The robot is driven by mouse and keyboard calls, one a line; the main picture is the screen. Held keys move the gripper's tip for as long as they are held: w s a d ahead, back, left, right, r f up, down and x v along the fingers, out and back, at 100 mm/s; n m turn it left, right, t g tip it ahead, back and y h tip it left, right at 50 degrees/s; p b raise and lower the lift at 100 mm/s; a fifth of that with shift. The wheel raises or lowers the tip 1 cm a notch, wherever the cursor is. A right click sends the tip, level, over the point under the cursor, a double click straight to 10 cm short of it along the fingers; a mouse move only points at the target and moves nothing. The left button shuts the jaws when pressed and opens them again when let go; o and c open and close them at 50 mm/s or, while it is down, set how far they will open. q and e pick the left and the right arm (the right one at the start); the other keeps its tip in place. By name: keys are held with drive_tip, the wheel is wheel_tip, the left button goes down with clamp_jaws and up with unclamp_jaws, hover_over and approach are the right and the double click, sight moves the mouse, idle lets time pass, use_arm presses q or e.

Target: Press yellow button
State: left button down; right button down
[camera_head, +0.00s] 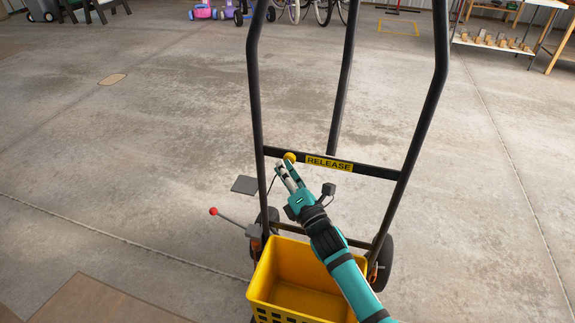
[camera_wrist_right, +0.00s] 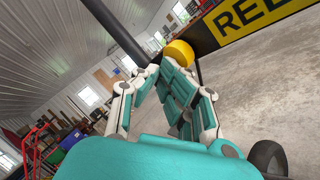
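The yellow button (camera_head: 290,157) is a small round knob on the dark crossbar of a cart, just left of a yellow RELEASE label (camera_head: 329,164). My right gripper (camera_head: 284,166) reaches up from the lower right, with its fingertips just below the button. In the right wrist view the yellow button (camera_wrist_right: 179,53) is just beyond and slightly right of the fingertips (camera_wrist_right: 157,70), which come together with nothing between them. I cannot tell whether they touch the button. My left gripper is not in view.
The cart's black frame (camera_head: 432,97) rises around the crossbar. A yellow basket (camera_head: 264,284) is below my right arm. A lever with a red knob (camera_head: 213,211) sticks out left. The concrete floor around is mostly clear; shelves (camera_head: 490,45) and bicycles are at the back.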

drive_tip(key=shift+w+d+r, duration=0.15)
drive_tip(key=shift+w+d, duration=0.05)
drive_tip(key=shift+w, duration=0.2)
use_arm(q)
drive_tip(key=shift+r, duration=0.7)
